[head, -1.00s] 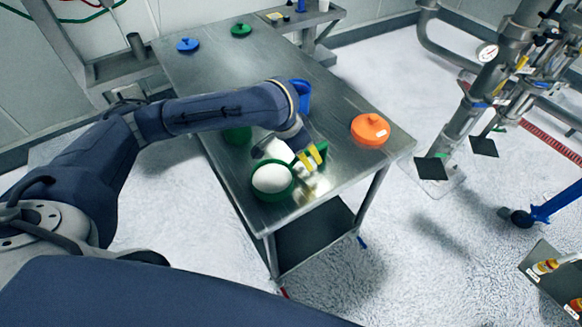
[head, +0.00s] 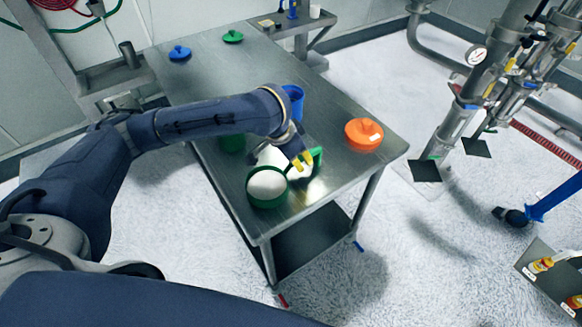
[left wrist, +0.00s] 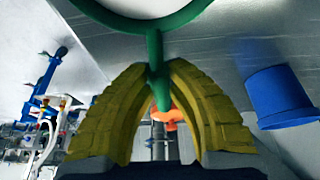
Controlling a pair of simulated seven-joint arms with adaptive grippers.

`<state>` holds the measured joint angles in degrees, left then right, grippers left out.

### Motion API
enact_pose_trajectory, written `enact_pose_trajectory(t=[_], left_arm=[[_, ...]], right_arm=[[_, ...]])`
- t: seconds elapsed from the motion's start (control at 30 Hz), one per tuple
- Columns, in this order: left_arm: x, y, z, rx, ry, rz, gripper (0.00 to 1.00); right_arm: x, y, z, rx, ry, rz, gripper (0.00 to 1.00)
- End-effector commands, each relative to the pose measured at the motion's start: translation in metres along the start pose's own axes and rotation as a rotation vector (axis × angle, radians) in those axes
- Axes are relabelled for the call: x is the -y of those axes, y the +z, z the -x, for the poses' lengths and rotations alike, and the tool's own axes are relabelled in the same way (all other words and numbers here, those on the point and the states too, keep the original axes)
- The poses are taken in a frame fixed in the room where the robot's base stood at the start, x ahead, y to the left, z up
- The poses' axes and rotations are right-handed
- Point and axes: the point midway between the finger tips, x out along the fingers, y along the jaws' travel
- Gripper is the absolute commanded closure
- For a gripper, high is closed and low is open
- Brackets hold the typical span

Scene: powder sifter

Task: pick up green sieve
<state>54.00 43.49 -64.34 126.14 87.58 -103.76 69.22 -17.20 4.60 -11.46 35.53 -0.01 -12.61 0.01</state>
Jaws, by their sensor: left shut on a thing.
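The green sieve (head: 250,199) is a round green ring with a white inside, near the front edge of the metal table. Its handle sticks out to the right in the head view. My left gripper (head: 302,160) has yellow fingers and is shut on this handle. In the left wrist view the green handle (left wrist: 154,48) runs from the ring down between the yellow fingers (left wrist: 158,85). Part of the handle is hidden by the fingers. Whether the ring touches the table is hard to tell. My right gripper is not in view.
An orange lid (head: 364,133) lies right of the gripper. A blue container (head: 293,101) stands behind my left wrist, and a green container (head: 231,143) is partly hidden by my arm. Blue (head: 179,54) and green (head: 233,37) lids lie at the table's far end. The table's middle is mostly clear.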

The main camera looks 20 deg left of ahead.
Motion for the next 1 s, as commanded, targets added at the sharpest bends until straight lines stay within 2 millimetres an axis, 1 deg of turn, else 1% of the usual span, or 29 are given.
enact_pose_trajectory(t=[0.27, 0.47, 0.57, 0.8, 1.0], left_arm=[[0.001, -0.004, 0.008, -0.002, -0.002, -0.001, 1.00], [0.001, -0.013, 0.029, -0.004, -0.003, -0.003, 1.00], [0.001, -0.021, 0.046, -0.006, -0.004, -0.003, 1.00], [0.001, -0.039, 0.092, -0.005, -0.005, -0.002, 1.00], [0.001, -0.053, 0.126, -0.005, -0.004, -0.002, 1.00]], right_arm=[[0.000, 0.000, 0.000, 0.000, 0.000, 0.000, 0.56], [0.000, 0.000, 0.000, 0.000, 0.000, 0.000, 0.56], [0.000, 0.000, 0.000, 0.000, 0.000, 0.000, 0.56], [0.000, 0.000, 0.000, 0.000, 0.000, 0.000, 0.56], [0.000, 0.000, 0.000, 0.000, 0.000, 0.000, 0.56]])
